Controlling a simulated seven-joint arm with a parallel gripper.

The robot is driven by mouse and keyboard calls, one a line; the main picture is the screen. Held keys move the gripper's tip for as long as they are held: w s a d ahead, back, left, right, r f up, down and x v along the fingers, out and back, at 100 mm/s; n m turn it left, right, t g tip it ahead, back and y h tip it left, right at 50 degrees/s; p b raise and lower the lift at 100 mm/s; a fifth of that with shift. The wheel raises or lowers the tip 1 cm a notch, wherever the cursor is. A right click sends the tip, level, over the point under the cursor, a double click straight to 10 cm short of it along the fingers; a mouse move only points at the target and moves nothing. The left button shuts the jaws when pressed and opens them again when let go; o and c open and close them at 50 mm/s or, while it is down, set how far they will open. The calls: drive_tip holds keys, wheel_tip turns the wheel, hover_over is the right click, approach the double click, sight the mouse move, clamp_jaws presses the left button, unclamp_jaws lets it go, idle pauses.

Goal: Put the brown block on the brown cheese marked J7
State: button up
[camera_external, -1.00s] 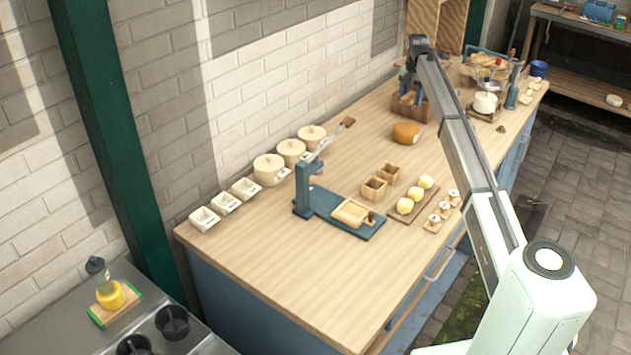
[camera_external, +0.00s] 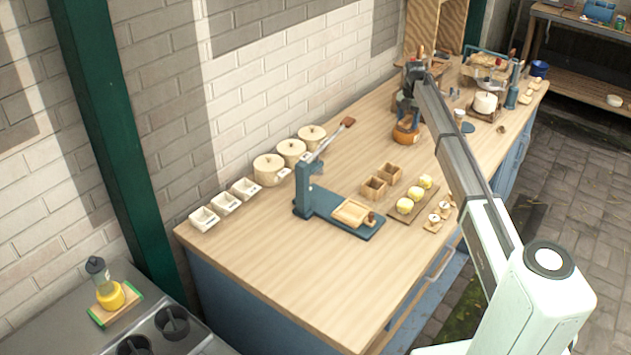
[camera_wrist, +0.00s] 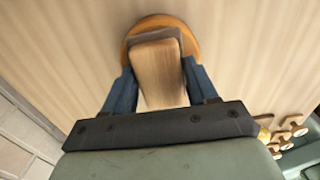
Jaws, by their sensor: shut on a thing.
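The brown cheese (camera_external: 404,138) is an orange-brown round on the wooden bench, below my gripper. It also shows in the wrist view (camera_wrist: 189,38), partly hidden behind the held block. My gripper (camera_external: 408,112) is shut on the brown block (camera_wrist: 160,75), a wooden piece gripped between its two blue fingers. In the wrist view, the block covers much of the middle of the cheese. I cannot tell whether the block touches the cheese or is just above it. No J7 mark is legible.
To the front are two small wooden boxes (camera_external: 374,187) and a board with pale yellow balls (camera_external: 404,205). A blue press (camera_external: 335,208) and round lidded pots (camera_external: 268,168) stand further left. A white cylinder (camera_external: 485,103) is at the right. The bench's near end is clear.

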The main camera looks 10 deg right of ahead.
sight(408, 119)
drive_tip(key=shift+f, duration=0.1)
drive_tip(key=o, duration=1)
drive_tip(key=shift+o, duration=0.2)
wheel_tip(408, 119, up, 12)
idle(0.3)
